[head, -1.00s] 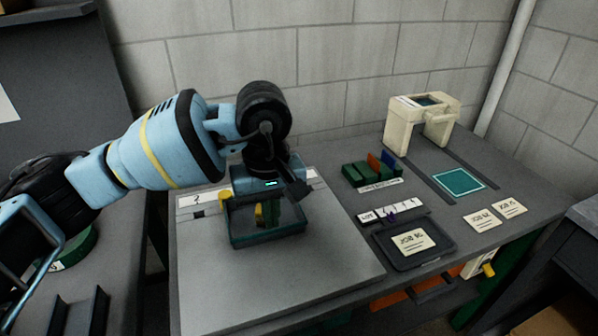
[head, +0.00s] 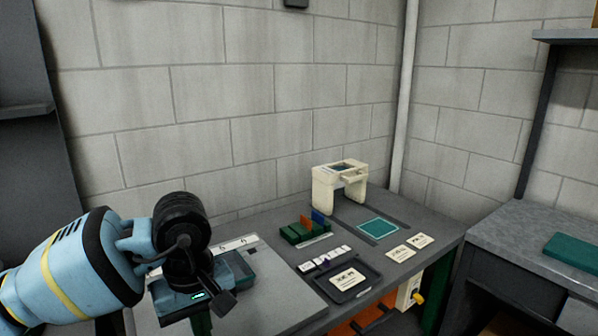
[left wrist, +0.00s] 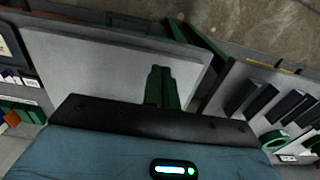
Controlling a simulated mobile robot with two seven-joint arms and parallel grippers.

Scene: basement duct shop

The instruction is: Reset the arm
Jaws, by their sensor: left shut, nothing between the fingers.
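My left arm comes in from the left in the head view, and its gripper (head: 200,322) points down over the left part of the bench, at the picture's bottom edge. In the left wrist view its green fingers (left wrist: 161,88) are together with nothing between them, over a pale grey plate (left wrist: 110,60). The plate also shows in the head view (head: 265,295). A dark teal part (head: 240,266) shows just behind the gripper; I cannot tell whether it is a bin or part of the gripper. My right gripper is not in view.
A cream arch-shaped device (head: 340,185) stands at the back of the bench. Before it are a green rack (head: 304,231) with coloured cards, a teal square (head: 378,228), job cards (head: 401,253) and a dark tray (head: 368,286). A second bench (head: 520,235) stands right.

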